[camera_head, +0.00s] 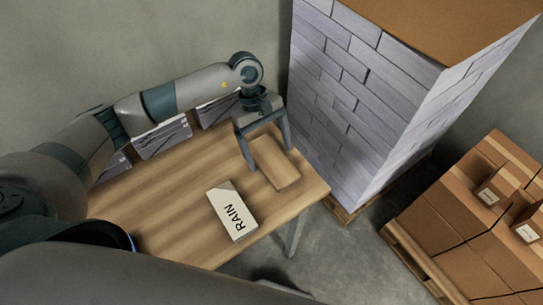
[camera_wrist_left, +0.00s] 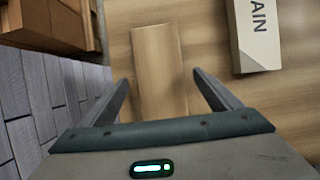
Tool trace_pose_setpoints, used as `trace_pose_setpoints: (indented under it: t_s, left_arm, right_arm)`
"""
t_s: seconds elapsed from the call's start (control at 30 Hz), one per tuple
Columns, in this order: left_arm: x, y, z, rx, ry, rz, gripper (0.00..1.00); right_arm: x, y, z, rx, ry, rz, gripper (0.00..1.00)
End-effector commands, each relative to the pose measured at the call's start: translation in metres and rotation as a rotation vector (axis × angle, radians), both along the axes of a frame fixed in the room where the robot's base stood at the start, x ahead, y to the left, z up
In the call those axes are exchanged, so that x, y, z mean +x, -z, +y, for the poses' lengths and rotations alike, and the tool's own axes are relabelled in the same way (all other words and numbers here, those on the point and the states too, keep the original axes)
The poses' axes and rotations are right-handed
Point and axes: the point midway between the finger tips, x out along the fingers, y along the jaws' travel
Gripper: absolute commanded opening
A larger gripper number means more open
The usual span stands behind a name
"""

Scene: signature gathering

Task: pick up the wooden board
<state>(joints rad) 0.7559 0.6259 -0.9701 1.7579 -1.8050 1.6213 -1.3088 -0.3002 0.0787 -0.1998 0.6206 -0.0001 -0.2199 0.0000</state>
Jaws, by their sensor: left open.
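The wooden board (camera_head: 277,163) is a plain light-brown rectangle lying flat on the wooden table (camera_head: 150,215), near its right end. In the left wrist view the board (camera_wrist_left: 158,62) lies ahead, between the lines of the two fingers. My left gripper (camera_head: 268,158) is open with its fingers pointing down over the board, one on each side of it. Whether the fingertips touch the table cannot be told. My right gripper does not show.
A white box marked RAIN (camera_head: 232,210) lies on the table in front of the board. Several grey binder-like items (camera_head: 163,140) stand along the back edge. A tall stack of grey blocks (camera_head: 365,100) rises close behind the right end. Cardboard boxes (camera_head: 470,220) stand on a pallet at right.

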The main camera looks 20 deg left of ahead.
Motion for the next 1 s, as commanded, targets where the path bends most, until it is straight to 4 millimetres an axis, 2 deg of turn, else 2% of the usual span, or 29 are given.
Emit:
trace_pose_setpoints:
  t_s: [0.03,0.2,0.63,0.83,1.0]
  left_arm:
    - [-0.0024,0.0028,-0.0024,0.000,0.001,0.003,0.84]
    - [-0.0032,0.0116,-0.0044,0.000,0.002,-0.001,0.84]
    - [-0.0031,0.0120,-0.0042,0.000,0.001,0.000,0.84]
    - [-0.0032,0.0119,-0.0041,0.000,0.001,0.000,0.37]
    - [-0.0030,0.0115,-0.0041,-0.001,0.001,-0.001,0.35]
  right_arm:
    - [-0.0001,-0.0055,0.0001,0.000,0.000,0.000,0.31]
    - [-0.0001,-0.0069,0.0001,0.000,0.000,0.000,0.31]
    - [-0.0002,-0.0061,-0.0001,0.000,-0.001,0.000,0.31]
    - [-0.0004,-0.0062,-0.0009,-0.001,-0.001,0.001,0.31]
    - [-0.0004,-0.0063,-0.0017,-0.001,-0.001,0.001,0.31]
